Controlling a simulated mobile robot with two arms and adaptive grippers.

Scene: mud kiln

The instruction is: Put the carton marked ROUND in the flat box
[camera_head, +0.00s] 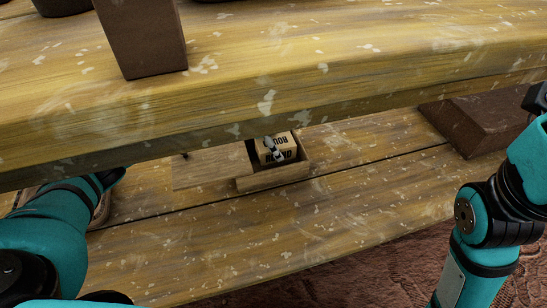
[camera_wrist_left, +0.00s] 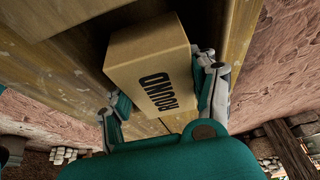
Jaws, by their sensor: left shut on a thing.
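The carton marked ROUND (camera_head: 284,142) is a tan block with black lettering. In the head view it sits within the walls of a flat wooden box (camera_head: 272,179) on the lower shelf. I cannot tell whether it touches the box floor. In the left wrist view the carton (camera_wrist_left: 152,62) is tilted between the two fingers of my left gripper (camera_wrist_left: 160,98), which is shut on it. In the head view the upper plank hides most of that gripper. My right arm is at the right edge, and its gripper is out of view.
A flat wooden panel (camera_head: 210,168) adjoins the box on its left. The thick upper plank (camera_head: 300,85) overhangs from above. A brown block (camera_head: 145,40) stands on it. A dark brown sloped object (camera_head: 475,122) lies at the right of the lower shelf, with bare wood between.

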